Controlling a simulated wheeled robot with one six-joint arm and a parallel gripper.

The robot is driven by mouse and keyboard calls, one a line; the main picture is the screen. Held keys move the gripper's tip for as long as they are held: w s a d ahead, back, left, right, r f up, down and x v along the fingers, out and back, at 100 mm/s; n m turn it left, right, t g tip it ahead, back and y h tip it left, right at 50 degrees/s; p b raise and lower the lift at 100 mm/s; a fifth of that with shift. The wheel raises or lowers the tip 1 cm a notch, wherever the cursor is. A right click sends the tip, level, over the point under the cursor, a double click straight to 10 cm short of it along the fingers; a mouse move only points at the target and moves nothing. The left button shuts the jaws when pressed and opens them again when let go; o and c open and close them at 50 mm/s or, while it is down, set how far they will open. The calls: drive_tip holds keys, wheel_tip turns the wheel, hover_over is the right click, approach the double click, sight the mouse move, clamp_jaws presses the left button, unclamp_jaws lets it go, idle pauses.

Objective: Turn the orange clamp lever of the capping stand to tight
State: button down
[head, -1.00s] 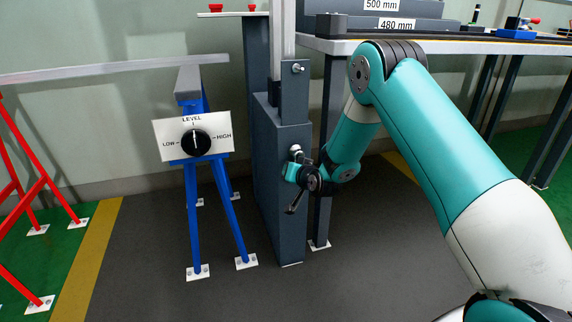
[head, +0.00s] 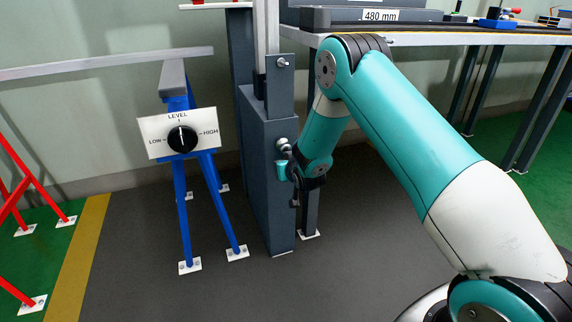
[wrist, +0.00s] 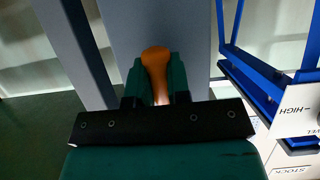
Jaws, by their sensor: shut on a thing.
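The orange clamp lever (wrist: 156,62) shows in the wrist view, with its rounded end up and its shaft running down between the fingers. My gripper (wrist: 155,82) is shut on it, one dark green finger on each side. In the head view my gripper (head: 284,170) is at the right face of the grey capping stand (head: 268,190), just below a round metal knob (head: 282,145). The lever is hidden there by my gripper and wrist. I cannot read from these frames how tight the clamp is.
A blue trestle (head: 205,200) with a LOW–HIGH level dial (head: 182,139) stands left of the stand. A workbench (head: 450,39) is behind my arm. A red-legged stand (head: 30,190) is at far left. The dark floor in front is clear.

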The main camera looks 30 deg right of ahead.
drive_tip(key=shift+d, duration=0.1)
drive_tip(key=c, duration=1.1)
unclamp_jaws()
drive_tip(key=v, duration=1.7)
drive_tip(key=shift+s+b, duration=0.25)
drive_tip(key=shift+b, duration=0.1)
drive_tip(key=shift+r, duration=0.15)
